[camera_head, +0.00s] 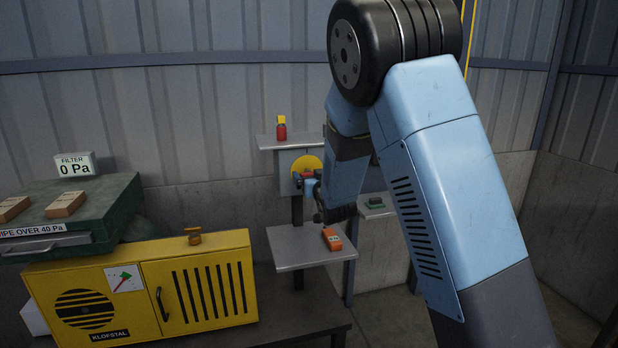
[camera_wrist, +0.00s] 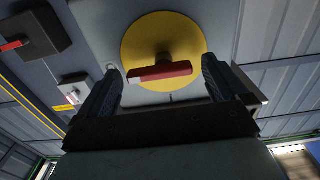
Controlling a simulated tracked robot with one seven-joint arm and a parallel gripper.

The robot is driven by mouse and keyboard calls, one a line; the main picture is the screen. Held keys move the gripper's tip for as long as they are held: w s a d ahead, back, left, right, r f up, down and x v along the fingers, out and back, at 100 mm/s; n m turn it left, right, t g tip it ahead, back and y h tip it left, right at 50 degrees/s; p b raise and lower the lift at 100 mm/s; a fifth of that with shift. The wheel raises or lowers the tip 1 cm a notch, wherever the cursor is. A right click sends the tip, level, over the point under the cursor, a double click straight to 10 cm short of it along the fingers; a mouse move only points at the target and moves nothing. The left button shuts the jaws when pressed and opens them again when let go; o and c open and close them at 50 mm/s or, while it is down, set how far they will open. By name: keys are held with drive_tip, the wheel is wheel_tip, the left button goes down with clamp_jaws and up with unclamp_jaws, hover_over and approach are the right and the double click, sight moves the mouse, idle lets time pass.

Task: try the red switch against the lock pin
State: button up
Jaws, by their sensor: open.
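The red switch (camera_wrist: 160,72) is a bar handle on a round yellow disc (camera_wrist: 135,42), lying almost level in the wrist view. In the head view the disc (camera_head: 311,162) is on the front of a grey box on a post. My gripper (camera_wrist: 162,66) is open, with one finger on each side of the red bar and a gap at both ends. In the head view my gripper (camera_head: 309,183) is at the disc, partly hidden by my arm. A small pale fitting with a yellow tag (camera_wrist: 74,92) sits left of the disc; I cannot tell whether it is the lock pin.
A dark block with a red part (camera_wrist: 33,34) is at the wrist view's upper left. A red and yellow item (camera_head: 281,130) stands on the upper shelf. An orange device (camera_head: 332,239) lies on the lower shelf (camera_head: 298,252). A yellow cabinet (camera_head: 140,292) stands left.

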drive_tip(key=c, duration=1)
drive_tip(key=shift+a+n, duration=0.1)
drive_tip(key=shift+n, duration=0.7)
drive_tip(key=o, duration=1)
drive_tip(key=v, duration=1.4)
